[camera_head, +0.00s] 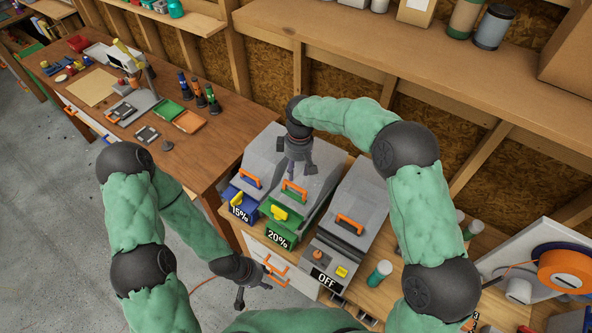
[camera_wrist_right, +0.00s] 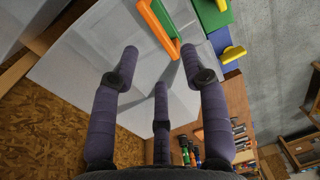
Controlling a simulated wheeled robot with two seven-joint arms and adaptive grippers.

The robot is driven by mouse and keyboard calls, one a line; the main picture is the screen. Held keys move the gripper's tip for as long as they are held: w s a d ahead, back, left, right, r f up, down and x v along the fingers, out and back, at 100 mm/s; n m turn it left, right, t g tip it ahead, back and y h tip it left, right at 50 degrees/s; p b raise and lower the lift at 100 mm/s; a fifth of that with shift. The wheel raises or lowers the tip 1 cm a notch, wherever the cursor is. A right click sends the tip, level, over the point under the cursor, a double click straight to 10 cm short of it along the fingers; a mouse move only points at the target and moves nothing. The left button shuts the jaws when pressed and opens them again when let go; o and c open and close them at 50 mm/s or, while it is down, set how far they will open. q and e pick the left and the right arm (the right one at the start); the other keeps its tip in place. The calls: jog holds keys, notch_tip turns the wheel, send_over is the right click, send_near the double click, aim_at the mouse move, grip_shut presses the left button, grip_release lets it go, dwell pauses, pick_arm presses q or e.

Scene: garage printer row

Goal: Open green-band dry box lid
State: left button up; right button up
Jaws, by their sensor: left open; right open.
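The green-band dry box stands in the middle of three grey boxes, with a green front (camera_head: 284,222), a "20%" label and a yellow latch (camera_head: 279,213). Its grey lid looks down, and an orange handle (camera_head: 293,191) sits on it near the front. My right gripper (camera_head: 297,168) is open and empty above this lid, behind the handle. In the right wrist view, the handle (camera_wrist_right: 158,28) lies just ahead of the spread fingers (camera_wrist_right: 160,65), its near end close to one fingertip; contact is unclear. My left gripper (camera_head: 254,300) is open and empty, low in front of the drawers.
A blue-band "15%" box (camera_head: 241,203) stands close on the left, and a grey "OFF" box (camera_head: 343,235) on the right. A shelf (camera_head: 400,65) runs above behind them. A wooden workbench (camera_head: 215,140) with tools extends left. Floor (camera_head: 60,230) is free at left.

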jog(key=shift+w+d+r+p, duration=0.15)
jog(key=shift+r+p, duration=0.35)
jog(key=shift+r, duration=0.6)
